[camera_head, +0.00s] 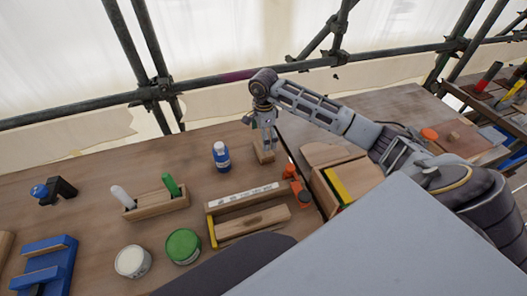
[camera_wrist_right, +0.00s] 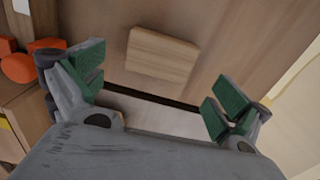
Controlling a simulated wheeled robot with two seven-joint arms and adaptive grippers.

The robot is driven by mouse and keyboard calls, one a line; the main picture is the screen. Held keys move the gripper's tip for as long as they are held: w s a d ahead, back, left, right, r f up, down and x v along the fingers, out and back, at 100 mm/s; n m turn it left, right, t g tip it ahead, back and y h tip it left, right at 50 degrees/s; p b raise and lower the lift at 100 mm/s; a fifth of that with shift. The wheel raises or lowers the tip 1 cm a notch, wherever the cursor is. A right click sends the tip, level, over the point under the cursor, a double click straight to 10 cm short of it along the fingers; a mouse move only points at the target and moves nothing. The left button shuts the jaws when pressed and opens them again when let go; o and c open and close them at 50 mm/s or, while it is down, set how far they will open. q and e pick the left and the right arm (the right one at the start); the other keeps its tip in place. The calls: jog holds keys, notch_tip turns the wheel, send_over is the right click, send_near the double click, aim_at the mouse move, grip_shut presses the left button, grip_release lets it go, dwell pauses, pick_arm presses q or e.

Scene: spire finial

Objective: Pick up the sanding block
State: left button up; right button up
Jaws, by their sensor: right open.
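The sanding block, a plain light-wood block (camera_head: 264,154), stands on the brown bench near its far edge. In the right wrist view the block (camera_wrist_right: 162,54) lies ahead of the fingers, nearer the top of the picture. My right gripper (camera_head: 267,138) points down just above the block and partly hides it in the head view. Its green-padded fingers (camera_wrist_right: 158,84) are spread wide with nothing between them. I see a gap between each finger and the block, so they do not appear to touch it. My left gripper is not in view.
A blue bottle (camera_head: 221,158) stands left of the block. An orange clamp (camera_head: 296,188) and a wooden box (camera_head: 320,154) lie nearer and right. A wooden holder (camera_head: 157,207), green tin (camera_head: 183,246) and white tin (camera_head: 132,261) stand farther left. Scaffold rails (camera_head: 220,80) run behind the bench.

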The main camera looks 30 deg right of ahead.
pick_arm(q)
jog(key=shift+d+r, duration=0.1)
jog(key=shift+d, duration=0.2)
pick_arm(e)
jog(key=shift+f, duration=0.95)
jog(key=shift+f, duration=0.1)
jog(key=shift+f+p, duration=0.35)
jog(key=shift+f, duration=1.8)
jog(key=shift+w+f, duration=0.1)
jog(key=shift+f, duration=0.25)
jog(key=c, duration=0.9)
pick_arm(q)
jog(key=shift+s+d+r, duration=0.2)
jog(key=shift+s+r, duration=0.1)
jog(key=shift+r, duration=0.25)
pick_arm(e)
jog(key=shift+o, duration=0.2)
